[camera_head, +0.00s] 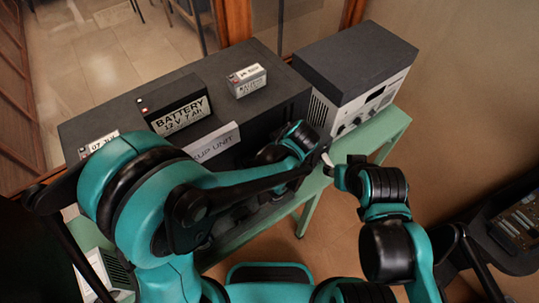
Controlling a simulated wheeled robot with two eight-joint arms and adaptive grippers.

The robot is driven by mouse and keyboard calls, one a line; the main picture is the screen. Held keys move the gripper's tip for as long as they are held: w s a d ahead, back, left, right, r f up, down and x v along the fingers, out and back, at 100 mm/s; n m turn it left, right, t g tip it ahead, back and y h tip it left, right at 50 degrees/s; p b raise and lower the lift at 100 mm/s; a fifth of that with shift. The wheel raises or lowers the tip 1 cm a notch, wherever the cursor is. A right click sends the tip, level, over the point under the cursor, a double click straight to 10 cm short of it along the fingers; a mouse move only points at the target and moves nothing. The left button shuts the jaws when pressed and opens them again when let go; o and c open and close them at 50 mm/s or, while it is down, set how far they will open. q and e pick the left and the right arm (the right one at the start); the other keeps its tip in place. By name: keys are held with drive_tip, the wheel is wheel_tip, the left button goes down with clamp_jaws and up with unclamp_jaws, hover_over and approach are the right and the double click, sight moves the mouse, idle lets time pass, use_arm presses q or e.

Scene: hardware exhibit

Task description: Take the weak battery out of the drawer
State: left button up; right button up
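A dark backup unit (283,92) stands on a green table, with a label plate (212,143) ending in "UP UNIT" at its front edge. On its top sit a large black battery (178,104) marked "BATTERY 12V 7Ah", a small grey battery (246,80), and a labelled item (103,143) partly hidden by my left arm. The drawer and anything in it are hidden behind my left arm. My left gripper (270,154) is at the unit's front, mostly covered by its wrist. My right gripper (331,166) is right of it, before the table edge; its fingers are unclear.
A grey instrument with knobs (356,64) stands right of the unit on the green table (392,122). A dark tray with small parts (516,225) is at the far right. A light vented box (103,272) is at lower left. Open floor lies between table and tray.

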use_arm(q)
drive_tip(key=shift+w+f, duration=0.1)
drive_tip(key=shift+f, duration=0.1)
drive_tip(key=shift+a, duration=0.1)
drive_tip(key=c, duration=1.6)
drive_tip(key=shift+r, duration=0.15)
